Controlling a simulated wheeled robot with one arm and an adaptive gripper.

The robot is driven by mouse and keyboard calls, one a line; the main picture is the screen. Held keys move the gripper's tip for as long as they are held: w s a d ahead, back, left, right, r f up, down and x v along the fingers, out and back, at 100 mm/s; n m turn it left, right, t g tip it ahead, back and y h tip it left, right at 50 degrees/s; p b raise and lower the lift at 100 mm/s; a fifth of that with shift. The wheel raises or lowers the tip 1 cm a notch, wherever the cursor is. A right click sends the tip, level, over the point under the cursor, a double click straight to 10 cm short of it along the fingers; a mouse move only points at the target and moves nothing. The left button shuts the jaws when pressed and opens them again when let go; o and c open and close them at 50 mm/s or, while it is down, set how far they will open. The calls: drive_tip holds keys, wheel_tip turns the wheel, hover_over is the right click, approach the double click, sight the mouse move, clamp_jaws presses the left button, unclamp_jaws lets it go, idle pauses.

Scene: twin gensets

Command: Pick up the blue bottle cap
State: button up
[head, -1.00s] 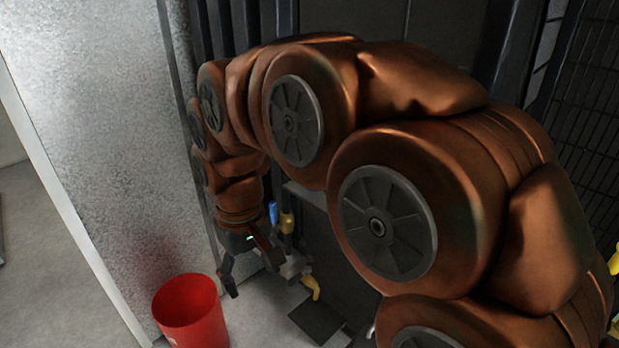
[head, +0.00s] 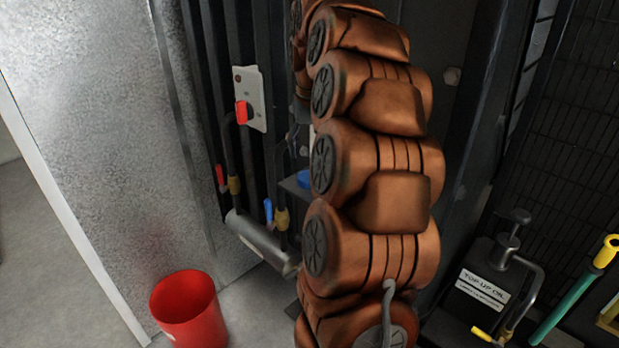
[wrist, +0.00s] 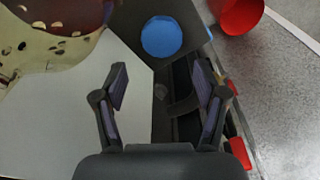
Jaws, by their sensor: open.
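The blue bottle cap (wrist: 161,36) shows as a round blue disc in the wrist view, on a dark surface beyond my fingers. In the head view the blue cap (head: 305,179) sits on a small dark shelf (head: 291,188), partly hidden by my arm. My gripper (wrist: 161,86) is open in the wrist view, with nothing between its fingers. The cap is ahead of the fingertips, near the middle of the gap, and apart from them. In the head view my gripper is hidden behind my arm.
A red bucket (head: 188,312) stands on the floor at lower left. A red switch (head: 242,112) and a blue-handled valve (head: 268,211) with pipes are left of my arm. A grey cylinder (head: 257,240) lies below them. A top-up oil unit (head: 484,287) is at right.

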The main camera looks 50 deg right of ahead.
sight(309, 176)
drive_tip(key=shift+w+f+p, duration=0.15)
drive_tip(key=shift+f+p, duration=0.6)
drive_tip(key=shift+f, duration=1.1)
drive_tip(key=shift+w+f+p, duration=0.15)
drive_tip(key=shift+f+p, duration=0.55)
drive_tip(key=shift+f, duration=1.1)
drive_tip(key=shift+c, duration=0.2)
drive_tip(key=c, duration=0.5)
